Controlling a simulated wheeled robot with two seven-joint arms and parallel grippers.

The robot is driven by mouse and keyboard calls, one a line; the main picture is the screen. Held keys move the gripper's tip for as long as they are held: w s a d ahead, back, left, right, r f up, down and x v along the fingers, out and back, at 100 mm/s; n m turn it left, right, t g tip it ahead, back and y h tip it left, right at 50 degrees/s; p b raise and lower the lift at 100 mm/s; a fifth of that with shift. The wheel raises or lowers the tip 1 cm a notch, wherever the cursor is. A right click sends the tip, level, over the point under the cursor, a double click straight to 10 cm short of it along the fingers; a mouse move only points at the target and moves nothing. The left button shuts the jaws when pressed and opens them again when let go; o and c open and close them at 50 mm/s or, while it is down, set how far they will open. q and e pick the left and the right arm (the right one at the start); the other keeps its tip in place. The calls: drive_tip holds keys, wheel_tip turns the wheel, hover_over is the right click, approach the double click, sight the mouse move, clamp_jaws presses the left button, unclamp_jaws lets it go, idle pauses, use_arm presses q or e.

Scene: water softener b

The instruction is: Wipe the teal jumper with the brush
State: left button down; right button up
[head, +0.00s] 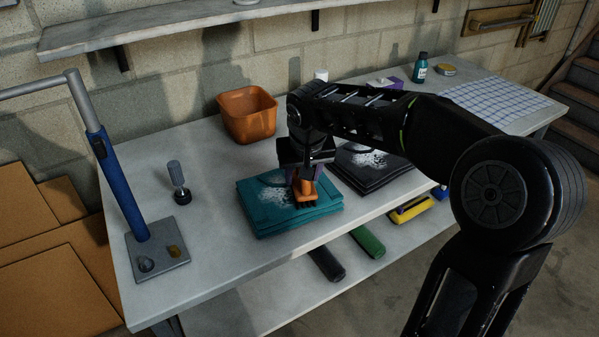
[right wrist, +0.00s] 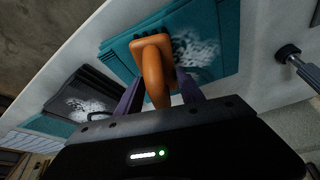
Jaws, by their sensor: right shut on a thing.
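The teal jumper (head: 262,217) lies folded on the table, with a whitish powdery patch on its top. It also shows in the right wrist view (right wrist: 215,25). My right gripper (head: 304,180) is above the jumper's right part, shut on the orange brush (head: 306,190). The brush's orange handle (right wrist: 155,75) sits between the purple fingers in the right wrist view. Its dark bristle end is down at the jumper, beside the whitish patch; whether it touches cannot be told for sure. My left gripper is not in view.
A dark folded garment (head: 372,175) with a whitish patch lies just right of the jumper. A blue post on a grey base (head: 160,257) occupies the left end. The table's front strip is bare.

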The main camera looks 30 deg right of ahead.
sight(295, 186)
drive_tip(key=shift+s+a+f+b, duration=0.1)
drive_tip(key=shift+s+b, duration=0.1)
drive_tip(key=shift+s, duration=0.45)
drive_tip(key=shift+s+a+f+b, duration=0.1)
drive_tip(key=shift+s+b, duration=0.1)
drive_tip(key=shift+s, duration=0.4)
drive_tip(key=shift+w+a+r, duration=0.1)
drive_tip(key=shift+a, duration=1.05)
drive_tip(key=shift+w, duration=0.15)
drive_tip(key=shift+w+r, duration=0.1)
drive_tip(key=shift+w, duration=0.15)
drive_tip(key=shift+w+d+r+p, duration=0.15)
drive_tip(key=shift+w+p, duration=0.1)
drive_tip(key=shift+w, duration=0.6)
drive_tip(key=shift+w+d+f+p, duration=0.15)
drive_tip(key=shift+w+p, duration=0.1)
drive_tip(key=shift+w, duration=0.6)
drive_tip(key=shift+w+r, duration=0.1)
